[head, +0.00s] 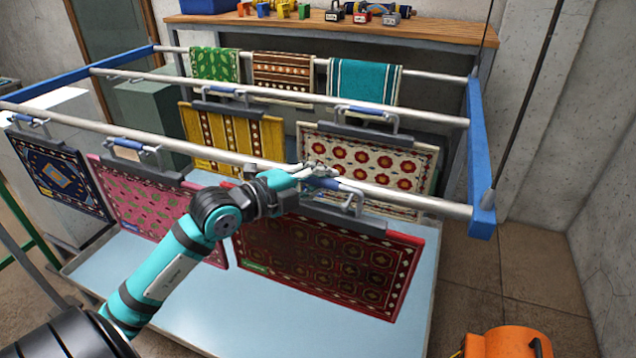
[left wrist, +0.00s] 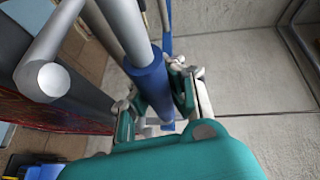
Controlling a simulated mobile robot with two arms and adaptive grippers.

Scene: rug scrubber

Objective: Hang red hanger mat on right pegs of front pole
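The red hanger mat (head: 325,262) has a dark patterned centre and hangs nearly upright from its grey hanger at the front right. The front pole (head: 410,200) is a silver bar running across the rack. The hanger's blue grip (head: 335,187) is close against the front pole at its right part. My left gripper (head: 300,177) is at this grip. In the left wrist view its fingers (left wrist: 155,108) lie on both sides of the blue grip (left wrist: 152,85) and appear closed on it. Whether the hanger rests on pegs is hidden. My right gripper is out of view.
A pink mat (head: 150,205) and a navy mat (head: 60,175) hang to the left. Yellow (head: 232,138) and cream (head: 365,160) mats hang behind. A blue end bar (head: 481,150) closes the rack's right side. An orange object (head: 505,345) stands at the lower right.

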